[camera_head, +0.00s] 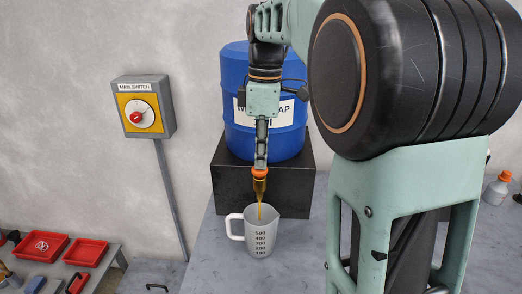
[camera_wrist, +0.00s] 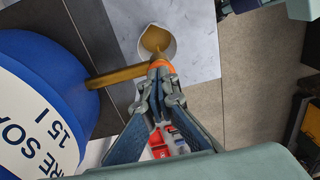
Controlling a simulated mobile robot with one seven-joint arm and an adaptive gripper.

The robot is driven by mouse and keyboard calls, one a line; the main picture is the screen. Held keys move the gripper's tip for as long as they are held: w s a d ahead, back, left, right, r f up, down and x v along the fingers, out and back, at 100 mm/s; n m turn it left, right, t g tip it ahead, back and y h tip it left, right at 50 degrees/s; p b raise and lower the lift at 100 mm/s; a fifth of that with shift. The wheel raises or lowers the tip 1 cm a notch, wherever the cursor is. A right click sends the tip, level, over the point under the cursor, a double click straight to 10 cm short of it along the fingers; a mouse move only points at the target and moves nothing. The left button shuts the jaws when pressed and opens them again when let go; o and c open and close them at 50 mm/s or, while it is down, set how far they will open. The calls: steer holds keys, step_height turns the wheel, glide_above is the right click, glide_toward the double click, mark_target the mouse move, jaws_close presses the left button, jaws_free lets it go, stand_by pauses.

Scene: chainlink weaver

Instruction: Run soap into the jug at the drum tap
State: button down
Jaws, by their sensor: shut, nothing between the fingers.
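The blue drum (camera_head: 234,75) stands on a black block, its label partly hidden by my arm. It also shows in the wrist view (camera_wrist: 35,60), with a brass tap pipe (camera_wrist: 115,77) reaching out from it. The jug (camera_head: 259,240), translucent with dark scale marks, stands upright on the grey bench under the tap. A thin amber stream (camera_head: 260,212) falls into it, and amber soap shows inside it in the wrist view (camera_wrist: 155,39). My gripper (camera_head: 260,172) is shut, pointing down with its tips at an orange part by the tap, and hides part of the tap.
Red trays (camera_head: 86,252) lie on a lower bench at bottom left. A white bottle with an orange cap (camera_head: 496,188) stands at far right. The bench left of the jug is clear.

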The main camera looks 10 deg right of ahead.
stand_by(0.8)
step_height(320, 180, up, 12)
steer(key=shift+w+d, duration=0.15)
steer(key=shift+d, duration=0.15)
stand_by(1.3)
